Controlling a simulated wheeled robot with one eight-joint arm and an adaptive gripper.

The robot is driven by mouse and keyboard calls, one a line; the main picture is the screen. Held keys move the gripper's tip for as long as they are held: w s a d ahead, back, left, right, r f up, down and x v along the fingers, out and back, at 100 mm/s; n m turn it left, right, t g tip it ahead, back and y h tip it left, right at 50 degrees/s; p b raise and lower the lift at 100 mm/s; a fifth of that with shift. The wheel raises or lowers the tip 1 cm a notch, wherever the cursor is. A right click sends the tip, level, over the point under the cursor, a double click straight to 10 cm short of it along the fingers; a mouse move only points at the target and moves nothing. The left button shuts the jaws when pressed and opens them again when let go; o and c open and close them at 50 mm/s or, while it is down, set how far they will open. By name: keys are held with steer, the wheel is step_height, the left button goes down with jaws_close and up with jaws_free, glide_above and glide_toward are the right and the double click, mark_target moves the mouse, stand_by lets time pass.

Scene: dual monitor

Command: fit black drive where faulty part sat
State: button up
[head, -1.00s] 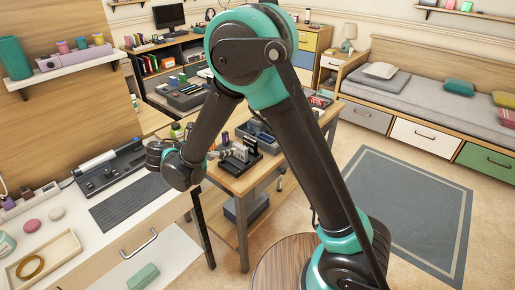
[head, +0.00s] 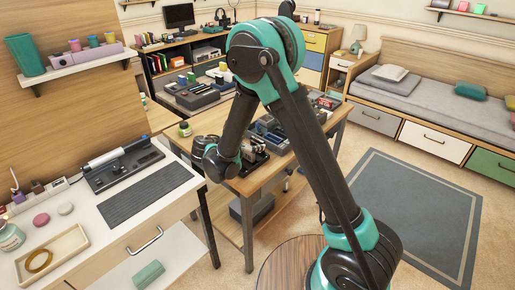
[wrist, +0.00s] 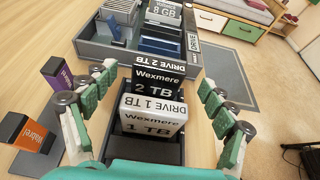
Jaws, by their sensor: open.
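The black drive (wrist: 158,80), marked Wexmere 2 TB, stands upright in a dark holder (wrist: 150,150) in the wrist view. A white drive (wrist: 150,115), marked Wexmere 1 TB, stands right in front of it, nearer the camera. My gripper (wrist: 155,85) is open. Its fingers are on the left and right of the two drives, with gaps on both sides. Beyond is a grey case (wrist: 90,48) with an 8 GB module (wrist: 163,12) and blue parts inside. I cannot tell which place the faulty part had. In the head view my arm hides most of the gripper and drives.
Orange (wrist: 30,132) and purple (wrist: 57,72) blocks stand left of my gripper. A white desk (head: 110,225) with a dark mat (head: 145,197) stands at the left. A blue-grey rug (head: 400,210) lies on open floor.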

mark_target(256, 141)
steer(key=x, duration=0.4)
steer(key=shift+w, duration=0.1)
steer(key=c, duration=1.3)
